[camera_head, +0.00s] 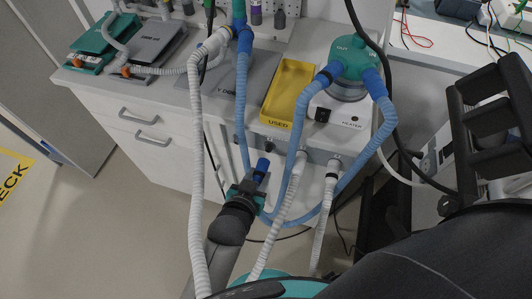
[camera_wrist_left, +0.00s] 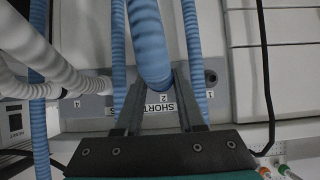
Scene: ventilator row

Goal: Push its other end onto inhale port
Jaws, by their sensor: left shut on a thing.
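My left gripper (camera_head: 250,187) is in front of the cabinet, below the yellow tray. It is shut on a blue corrugated hose, which shows between its dark fingers in the left wrist view (camera_wrist_left: 150,50). A blue cuff (camera_head: 262,166) stands up at the fingers in the head view. Blue hoses also run from the teal-topped humidifier (camera_head: 352,58), with one cuff (camera_head: 328,76) at its left and one (camera_head: 372,80) at its right. I cannot tell which port is the inhale port. My right gripper cannot be made out.
White hoses (camera_head: 195,120) hang close to my left gripper. Two white hose ends sit at the cabinet's front rail, one at the middle (camera_head: 298,163). The yellow tray (camera_head: 266,119) and grey tray (camera_head: 213,84) lie on the top. A black cable (camera_head: 390,60) crosses near the humidifier.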

